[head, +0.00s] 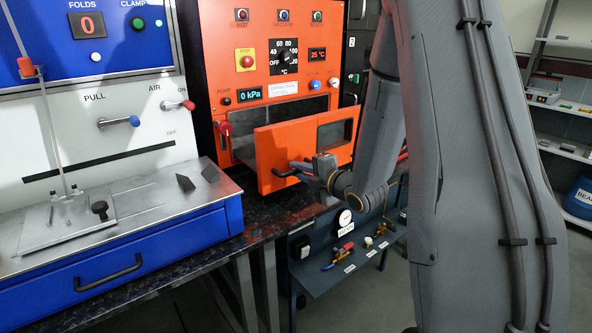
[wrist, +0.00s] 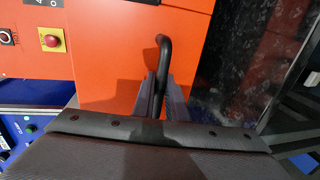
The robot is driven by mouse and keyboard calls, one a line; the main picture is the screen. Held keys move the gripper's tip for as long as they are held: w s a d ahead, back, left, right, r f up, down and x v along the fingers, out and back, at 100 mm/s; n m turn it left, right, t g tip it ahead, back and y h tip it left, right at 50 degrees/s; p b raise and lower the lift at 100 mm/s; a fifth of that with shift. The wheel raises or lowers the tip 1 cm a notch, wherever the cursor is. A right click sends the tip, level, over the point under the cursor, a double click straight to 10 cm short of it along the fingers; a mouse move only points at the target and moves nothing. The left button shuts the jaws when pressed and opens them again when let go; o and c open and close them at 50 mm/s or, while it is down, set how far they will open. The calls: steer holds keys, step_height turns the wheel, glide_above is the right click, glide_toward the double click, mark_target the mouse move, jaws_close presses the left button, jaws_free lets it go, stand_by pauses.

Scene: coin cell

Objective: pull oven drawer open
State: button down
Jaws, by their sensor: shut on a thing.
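The orange oven (head: 262,60) stands on the dark bench. Its drawer front (head: 275,152), an orange panel with a dark window, stands out from the oven body, with a dark gap behind it. A black bar handle (head: 284,174) is on the panel; it also shows in the wrist view (wrist: 164,52). My gripper (head: 312,168) is at the handle, in front of the panel. In the wrist view its two fingers (wrist: 160,93) are closed around the handle, which rises from between them. The inside of the drawer is mostly hidden.
A blue and white press machine (head: 100,120) with a blue drawer (head: 120,272) stands at the left. A panel with a gauge and valves (head: 340,250) hangs below the bench edge. Shelves (head: 560,110) and a blue drum (head: 580,198) are at the far right.

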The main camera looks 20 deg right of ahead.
steer(key=c, duration=1.8)
jaws_free()
steer(key=shift+o, duration=0.2)
steer(key=v, duration=0.7)
steer(key=shift+s+d+b, duration=0.15)
steer(key=shift+s+b, duration=0.25)
steer(key=shift+b, duration=0.05)
